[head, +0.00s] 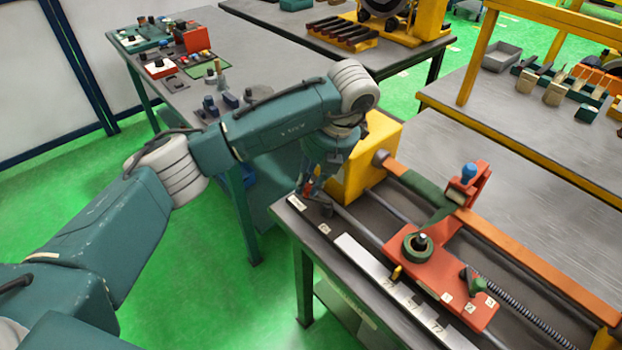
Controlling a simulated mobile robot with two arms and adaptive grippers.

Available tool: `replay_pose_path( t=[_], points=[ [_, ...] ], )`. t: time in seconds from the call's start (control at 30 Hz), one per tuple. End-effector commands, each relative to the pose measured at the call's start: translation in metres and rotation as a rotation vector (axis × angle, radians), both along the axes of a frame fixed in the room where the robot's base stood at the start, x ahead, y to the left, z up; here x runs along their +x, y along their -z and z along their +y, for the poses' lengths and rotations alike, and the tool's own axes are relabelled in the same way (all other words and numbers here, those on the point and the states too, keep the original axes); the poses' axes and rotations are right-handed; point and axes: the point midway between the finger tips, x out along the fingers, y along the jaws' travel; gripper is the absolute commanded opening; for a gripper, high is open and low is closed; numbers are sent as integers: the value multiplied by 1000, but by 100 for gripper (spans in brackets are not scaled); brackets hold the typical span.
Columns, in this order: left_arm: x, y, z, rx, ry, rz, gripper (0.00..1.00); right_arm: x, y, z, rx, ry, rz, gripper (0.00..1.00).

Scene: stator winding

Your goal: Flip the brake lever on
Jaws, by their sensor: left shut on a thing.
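My left gripper (318,188) is at the near left end of the winding machine, pointing down beside its yellow housing (369,158). It is shut on a small part at the bench corner, which I take to be the brake lever; the fingers and my wrist hide most of it, so its position cannot be read. Small red and blue bits show at the fingers. My right gripper is not in view.
An orange carriage (438,268) with a blue-knobbed post (469,172) and a green handle (475,285) sits on the machine's rails. A pale scale strip (385,280) runs along the bench front. A grey table (262,68) with small parts stands behind my arm.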

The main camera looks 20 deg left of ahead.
Motion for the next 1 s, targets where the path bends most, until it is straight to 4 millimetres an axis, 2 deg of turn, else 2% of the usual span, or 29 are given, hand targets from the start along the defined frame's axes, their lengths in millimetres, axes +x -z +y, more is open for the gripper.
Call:
replay_pose_path(
  t=[0.5, 0.7, 1.0],
  points=[
    [-19, -4, -5, -1, -461, -6, 0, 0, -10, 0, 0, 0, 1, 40],
    [-23, -4, -7, -2, -586, -7, 0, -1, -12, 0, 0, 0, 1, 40],
    [-27, -4, -10, -3, -681, -8, 0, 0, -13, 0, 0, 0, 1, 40]
  ],
)
